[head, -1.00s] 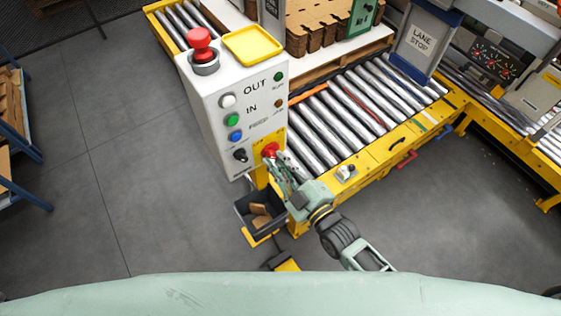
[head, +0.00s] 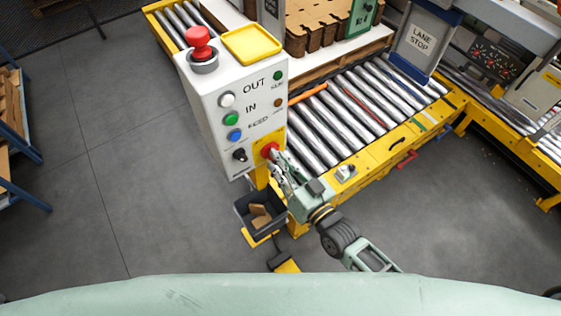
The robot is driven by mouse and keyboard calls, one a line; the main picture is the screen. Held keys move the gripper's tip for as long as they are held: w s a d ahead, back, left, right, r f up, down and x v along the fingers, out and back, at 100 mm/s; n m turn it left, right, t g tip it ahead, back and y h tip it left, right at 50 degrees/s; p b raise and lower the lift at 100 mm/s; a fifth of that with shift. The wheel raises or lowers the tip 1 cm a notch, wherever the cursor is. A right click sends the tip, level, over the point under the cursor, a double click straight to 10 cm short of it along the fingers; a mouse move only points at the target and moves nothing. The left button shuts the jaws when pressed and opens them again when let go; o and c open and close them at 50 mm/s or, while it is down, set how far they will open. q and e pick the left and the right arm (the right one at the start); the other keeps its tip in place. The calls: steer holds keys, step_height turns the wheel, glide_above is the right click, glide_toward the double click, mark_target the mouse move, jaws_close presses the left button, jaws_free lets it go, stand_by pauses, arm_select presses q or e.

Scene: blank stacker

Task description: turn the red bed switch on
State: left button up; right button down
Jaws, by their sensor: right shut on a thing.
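The red bed switch (head: 268,149) sits on a yellow plate (head: 263,138) at the lower right of the white control box (head: 207,112). My right gripper (head: 274,160) is at the switch, its fingers shut on it. The fingers cover part of the switch, and its exact angle is hard to make out. My left gripper does not show.
A red mushroom button (head: 200,42) and a yellow tray (head: 252,44) are on top of the box. White, green and blue buttons and a black knob (head: 239,155) line its front. A dark bin (head: 245,213) hangs below. The roller conveyor (head: 340,110) runs right.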

steer(key=m+b, duration=0.1)
steer(key=m, duration=0.5)
steer(key=shift+f+m, duration=0.1)
steer(key=shift+m, duration=0.2)
stand_by(0.4)
steer(key=c, duration=1.8)
jaws_free()
steer(key=shift+o, duration=0.2)
steer(key=shift+d, duration=0.1)
steer(key=v, duration=1.2)
